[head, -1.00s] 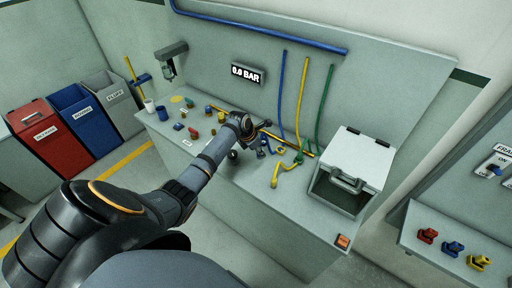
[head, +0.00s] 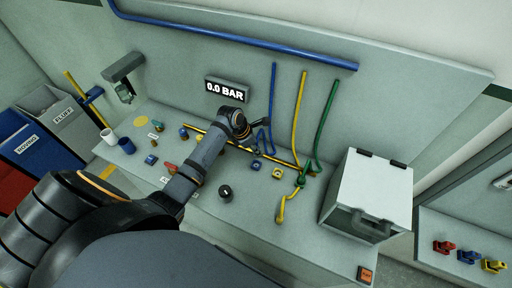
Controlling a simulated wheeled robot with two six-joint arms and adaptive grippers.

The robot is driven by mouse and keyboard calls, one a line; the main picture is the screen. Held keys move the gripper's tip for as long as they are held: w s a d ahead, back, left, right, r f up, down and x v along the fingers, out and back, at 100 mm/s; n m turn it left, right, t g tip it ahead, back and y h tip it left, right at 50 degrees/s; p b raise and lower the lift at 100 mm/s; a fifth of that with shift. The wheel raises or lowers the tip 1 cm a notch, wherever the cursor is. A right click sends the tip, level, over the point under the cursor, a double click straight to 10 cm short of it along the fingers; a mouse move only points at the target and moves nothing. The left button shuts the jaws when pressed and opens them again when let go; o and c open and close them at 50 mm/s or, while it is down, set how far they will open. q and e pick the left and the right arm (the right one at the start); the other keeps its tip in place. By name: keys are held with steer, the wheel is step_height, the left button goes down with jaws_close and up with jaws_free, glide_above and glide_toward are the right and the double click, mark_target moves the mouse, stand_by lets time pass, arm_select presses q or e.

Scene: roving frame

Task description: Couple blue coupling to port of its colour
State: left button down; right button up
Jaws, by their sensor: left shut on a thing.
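The blue hose (head: 272,90) hangs down the back panel and ends in a loop beside my left gripper (head: 258,138). My left gripper is shut at the end of this hose, on the blue coupling, which is mostly hidden by the wrist and fingers. Just below the gripper, on the bench, sits a small blue port (head: 256,165). A port with a yellow centre (head: 278,172) is right of it. The gripper is above and apart from the ports, as far as I can see. My right gripper is out of view.
A yellow hose (head: 299,115) and a green hose (head: 325,115) hang to the right, ends on the bench. A black knob (head: 225,192) stands in front. A grey lidded box (head: 367,195) stands at the right. The display (head: 226,91) reads 0.0 BAR.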

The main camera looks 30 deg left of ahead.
mark_target(256, 156)
arm_select(q)
step_height(256, 156, down, 4)
steer(key=shift+a+r+b, duration=0.1)
steer(key=shift+b, duration=0.5)
steer(key=shift+f, duration=0.95)
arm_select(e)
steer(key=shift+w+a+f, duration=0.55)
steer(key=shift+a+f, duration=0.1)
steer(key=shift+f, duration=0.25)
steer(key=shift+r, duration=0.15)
arm_select(q)
steer(key=shift+r, duration=0.15)
steer(key=shift+p, duration=0.4)
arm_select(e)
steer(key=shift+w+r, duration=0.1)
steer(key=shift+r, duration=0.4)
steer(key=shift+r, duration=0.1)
arm_select(q)
steer(key=shift+p, duration=0.35)
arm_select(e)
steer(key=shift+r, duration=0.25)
arm_select(q)
steer(key=shift+f+b, duration=0.7)
steer(key=shift+f, duration=0.85)
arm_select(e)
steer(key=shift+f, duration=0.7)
